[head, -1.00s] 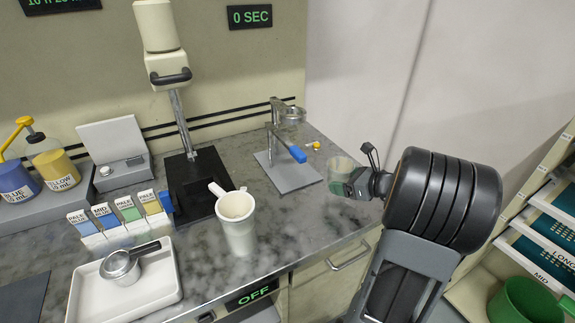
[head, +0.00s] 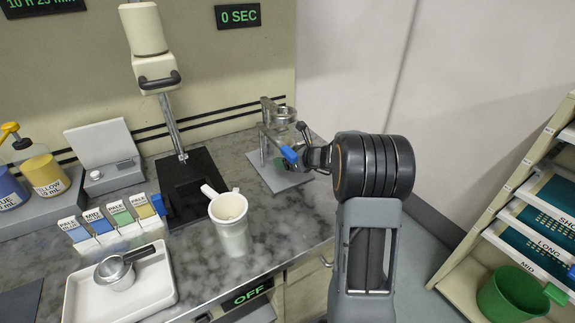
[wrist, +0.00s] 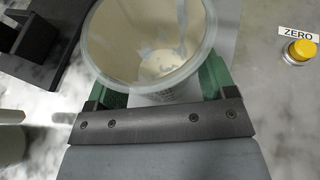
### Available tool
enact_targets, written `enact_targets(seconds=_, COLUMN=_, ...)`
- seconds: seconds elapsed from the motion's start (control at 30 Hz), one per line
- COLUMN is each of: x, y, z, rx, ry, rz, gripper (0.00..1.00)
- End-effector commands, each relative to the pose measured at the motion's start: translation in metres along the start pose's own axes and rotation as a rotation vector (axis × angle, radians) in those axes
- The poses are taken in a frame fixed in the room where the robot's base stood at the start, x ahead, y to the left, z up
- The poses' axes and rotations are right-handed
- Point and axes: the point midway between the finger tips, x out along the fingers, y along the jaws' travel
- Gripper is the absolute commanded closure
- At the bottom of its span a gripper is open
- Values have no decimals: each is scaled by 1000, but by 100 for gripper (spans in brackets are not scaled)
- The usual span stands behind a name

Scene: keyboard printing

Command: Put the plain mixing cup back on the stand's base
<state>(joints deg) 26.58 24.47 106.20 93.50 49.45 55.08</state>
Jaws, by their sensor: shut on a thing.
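The plain mixing cup (wrist: 120,40) is a translucent, empty-looking cup, seen from above in the wrist view. My gripper (wrist: 158,84) is shut on it, with a green finger on each side. In the head view my gripper (head: 287,163) is at the stand, beside its blue lever (head: 289,154), and the cup is mostly hidden there.
A yellow ZERO button (wrist: 302,50) lies right of the plate. The black enlarger base (head: 190,185) is to the left. A white jug (head: 231,225) stands in front on the marble counter. A white tray (head: 165,290) holds a metal cup with a handle.

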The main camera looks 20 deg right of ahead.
Motion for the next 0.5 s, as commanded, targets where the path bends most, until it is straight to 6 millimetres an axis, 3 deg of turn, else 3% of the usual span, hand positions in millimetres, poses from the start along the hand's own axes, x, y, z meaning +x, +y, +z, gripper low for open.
enact_targets(seconds=0.2, x=11, y=0, z=-26, rx=5, ry=2, rz=1, gripper=65)
enact_targets(seconds=0.5, x=12, y=0, z=-30, rx=1, ry=1, rz=0, gripper=65)
